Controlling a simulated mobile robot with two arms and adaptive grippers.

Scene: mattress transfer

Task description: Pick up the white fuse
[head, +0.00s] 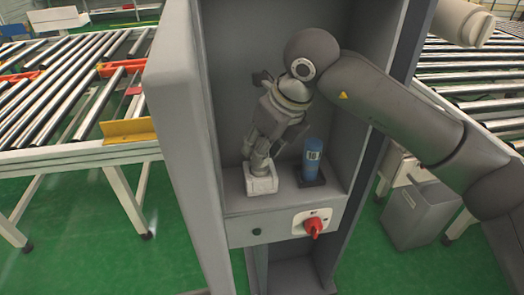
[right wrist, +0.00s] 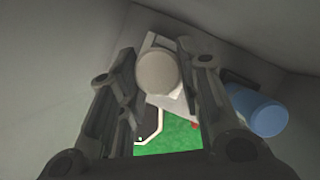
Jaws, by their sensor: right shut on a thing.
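The white fuse (right wrist: 157,72) shows in the right wrist view as a pale round end between the two fingers of my right gripper (right wrist: 160,85). A white square base (head: 262,185) is below it on the cabinet's shelf. In the head view my right gripper (head: 259,160) points down over this base, shut on the fuse, and its fingers mostly hide the fuse. I cannot tell whether the fuse still sits in the base. My left gripper is not in view.
A blue fuse (head: 312,158) stands upright in a dark base just right of my gripper. The grey cabinet (head: 178,130) has walls close on both sides. Its front panel carries a red switch (head: 313,226). Roller conveyors (head: 60,90) stand outside.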

